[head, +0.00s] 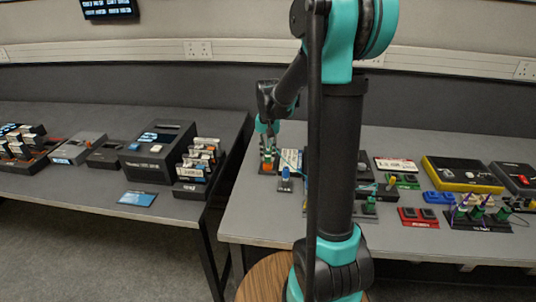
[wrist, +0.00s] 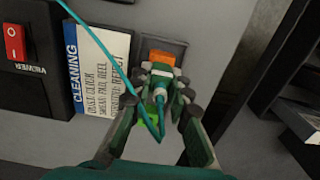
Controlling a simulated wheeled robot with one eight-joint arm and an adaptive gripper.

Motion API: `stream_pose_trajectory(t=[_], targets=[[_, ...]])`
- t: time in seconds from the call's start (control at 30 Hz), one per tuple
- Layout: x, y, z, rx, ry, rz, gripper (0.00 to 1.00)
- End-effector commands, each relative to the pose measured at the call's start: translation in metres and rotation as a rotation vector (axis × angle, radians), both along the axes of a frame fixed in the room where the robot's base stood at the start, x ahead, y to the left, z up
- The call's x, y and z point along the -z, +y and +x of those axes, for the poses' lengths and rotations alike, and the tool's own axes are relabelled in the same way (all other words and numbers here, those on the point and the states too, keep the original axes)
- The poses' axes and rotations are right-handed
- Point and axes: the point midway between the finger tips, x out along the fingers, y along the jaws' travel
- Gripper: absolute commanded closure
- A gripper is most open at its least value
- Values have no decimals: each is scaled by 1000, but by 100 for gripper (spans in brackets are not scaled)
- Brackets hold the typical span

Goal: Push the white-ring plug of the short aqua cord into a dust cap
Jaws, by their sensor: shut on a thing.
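My gripper (wrist: 160,97) is shut on an aqua plug (wrist: 161,82) in the wrist view. The aqua cord (wrist: 113,70) bends below the plug and runs up to the left. A pale band shows near the plug's front, but it is too small to read surely as a white ring. An orange piece (wrist: 161,57) in a grey holder lies just ahead of the plug; I cannot tell whether they touch or whether it is a dust cap. In the head view my gripper (head: 267,129) points down over the left end of the right table, above an orange piece (head: 267,165).
A cleaning card (wrist: 100,70) and a black unit with a red switch (wrist: 15,42) lie left of the gripper. A small stand with a blue piece (head: 285,173) is close by. Yellow (head: 463,174) and red (head: 418,217) boxes stand further right. A gap separates the tables.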

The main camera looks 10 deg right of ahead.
Motion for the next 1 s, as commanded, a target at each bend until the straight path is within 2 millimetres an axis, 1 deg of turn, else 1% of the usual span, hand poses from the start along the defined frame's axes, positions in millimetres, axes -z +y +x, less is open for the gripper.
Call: stream_pose_trajectory(t=[0.57, 1.0], targets=[[8, 0, 0, 0, 0, 0, 100], [8, 0, 0, 0, 0, 0, 100]])
